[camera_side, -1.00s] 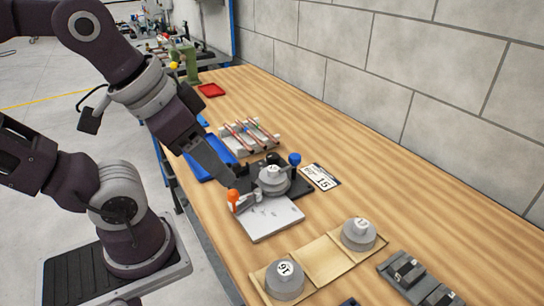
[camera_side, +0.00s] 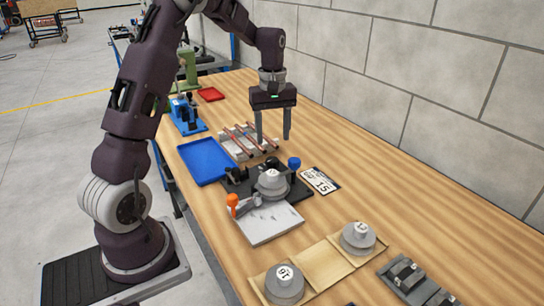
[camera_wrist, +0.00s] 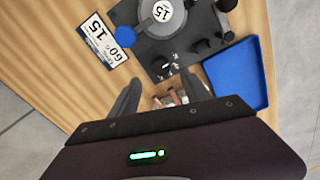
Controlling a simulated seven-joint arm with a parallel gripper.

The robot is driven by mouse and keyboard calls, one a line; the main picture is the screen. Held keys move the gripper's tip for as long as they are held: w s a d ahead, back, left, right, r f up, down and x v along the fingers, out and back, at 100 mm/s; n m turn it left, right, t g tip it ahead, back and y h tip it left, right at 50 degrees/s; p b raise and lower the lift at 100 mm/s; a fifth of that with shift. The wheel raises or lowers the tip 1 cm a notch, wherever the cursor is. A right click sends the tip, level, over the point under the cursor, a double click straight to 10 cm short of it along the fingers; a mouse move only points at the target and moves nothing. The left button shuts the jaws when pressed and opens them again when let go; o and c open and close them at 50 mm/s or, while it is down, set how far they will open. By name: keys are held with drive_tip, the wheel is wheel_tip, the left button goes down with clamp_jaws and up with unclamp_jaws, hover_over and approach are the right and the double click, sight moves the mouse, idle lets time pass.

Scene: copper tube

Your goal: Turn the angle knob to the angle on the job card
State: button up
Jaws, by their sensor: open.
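The bender stands on a black base (camera_side: 240,186) with a round grey die (camera_side: 271,184). A small black knob (camera_wrist: 165,68) with white marks around it sits on the base in the wrist view; its setting is too small to read. A blue knob (camera_side: 294,163) rises at the base's back right corner. The job card (camera_side: 320,181) lies flat beside the base, and its large 15 shows in the wrist view (camera_wrist: 100,40). My gripper (camera_side: 273,139) is open and empty, pointing down behind the bender. In the wrist view its fingertips (camera_wrist: 163,79) straddle the black knob's line, apart from it.
A rack with copper tubes (camera_side: 245,142) lies just behind the bender, below my gripper. A blue tray (camera_side: 203,162) is to the left. An orange handle (camera_side: 233,203) and white plate (camera_side: 272,224) are in front. Spare dies (camera_side: 357,237) sit in a wooden tray.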

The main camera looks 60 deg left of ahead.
sight(272, 159)
drive_tip(key=f, duration=0.5)
drive_tip(key=a+f, duration=0.1)
drive_tip(key=f, duration=0.2)
drive_tip(key=shift+w+f, duration=0.15)
drive_tip(key=shift+f, duration=0.05)
clamp_jaws()
